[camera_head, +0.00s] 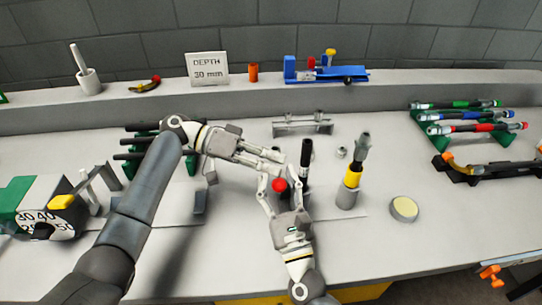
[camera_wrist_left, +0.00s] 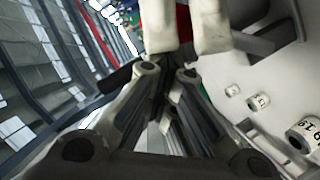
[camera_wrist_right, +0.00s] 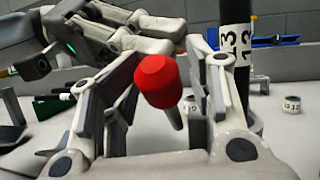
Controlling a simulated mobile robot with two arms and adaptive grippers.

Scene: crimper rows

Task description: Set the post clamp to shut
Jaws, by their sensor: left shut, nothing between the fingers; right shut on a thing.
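The post clamp shows as a red-knobbed lever (camera_head: 279,185) beside an upright black post (camera_head: 306,153) in the middle of the bench. In the right wrist view the red knob (camera_wrist_right: 160,80) sits on a tilted grey stem, with the white-labelled post (camera_wrist_right: 236,45) just to its right. My right gripper (camera_head: 281,178) has its fingers on either side of the lever and is shut on it. My left gripper (camera_head: 281,157) is shut and empty, its tips just above the knob and close to the post. The clamp's jaw is mostly hidden by my grippers.
A grey holder with a yellow-banded tool (camera_head: 352,178) stands right of the post, near a round pale-topped disc (camera_head: 404,208). A grey rack (camera_head: 302,124) is behind. A dial device (camera_head: 45,215) is at left. Colour-banded tools (camera_head: 470,128) lie at right.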

